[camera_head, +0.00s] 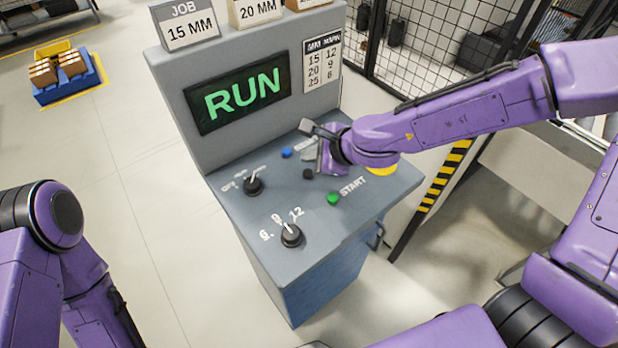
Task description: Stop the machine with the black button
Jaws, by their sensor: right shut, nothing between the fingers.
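A grey-blue control console (232,215) stands in the middle of the view. The black button (308,174) is on its sloped panel, between the blue button (287,152) and the green START button (333,199). The screen (238,92) reads RUN in green. My right gripper (312,158) is over the panel, just above and beside the black button in the picture. It is shut and empty. Whether its tips touch the button cannot be told. The gripper hides part of the panel's lettering. My left arm shows at the lower left; its gripper is out of view.
Two black rotary knobs (290,236) (253,185) stand up from the panel. A yellow piece (382,170) shows under my right forearm. A wire-mesh fence (430,45) is behind on the right. JOB 15 MM card (186,27) sits on top.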

